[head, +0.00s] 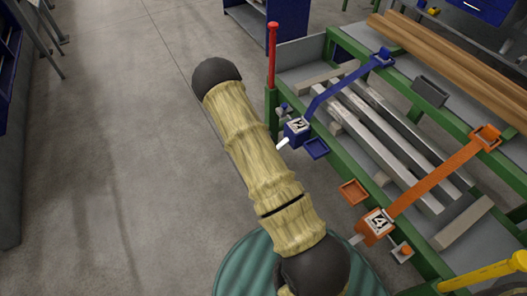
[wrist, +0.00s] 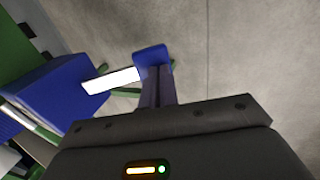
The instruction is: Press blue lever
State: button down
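The blue lever (wrist: 110,80) has a pale white bar coming out of a blue box (wrist: 60,88) at the left of the wrist view. The bar runs to a blue end block (wrist: 152,55). In the head view the blue box (head: 297,131) sits on the table's near side, and its white bar (head: 283,143) passes behind my sleeved arm. My gripper (wrist: 157,75) has its two fingers together with nothing seen between them. Its tips overlap the blue end block in the wrist view; I cannot tell whether they touch. My gripper is hidden in the head view.
An orange box (head: 377,226) with a similar white bar is nearer on the same green-framed table (head: 340,165). Blue (head: 316,148) and orange (head: 353,192) trays stick out beside them. A red post (head: 272,55) stands at the far corner.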

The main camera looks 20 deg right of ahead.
jog(key=shift+s+f, duration=0.2)
jog(key=shift+f, duration=0.15)
jog(key=shift+r, duration=0.1)
jog(key=a+f+p+v, duration=0.1)
jog(key=a+p+v, duration=0.1)
jog(key=v, duration=1.2)
jog(key=shift+a+p, duration=0.25)
jog(key=shift+p, duration=0.45)
jog(key=shift+w+r, duration=0.1)
jog(key=shift+w, duration=0.1)
jog(key=s+a+r+t+y, duration=0.1)
jog(key=s+a+r+y, duration=0.1)
jog(key=s+r, duration=0.7)
jog(key=s+a+r+t+y, duration=0.1)
jog(key=s+a+r+y, duration=0.1)
jog(key=s+r, duration=0.7)
notch_tip(320, 180, up, 3)
jog(key=shift+s+a+f+m, duration=0.2)
jog(key=shift+s+a+m, duration=0.2)
jog(key=shift+a, duration=0.4)
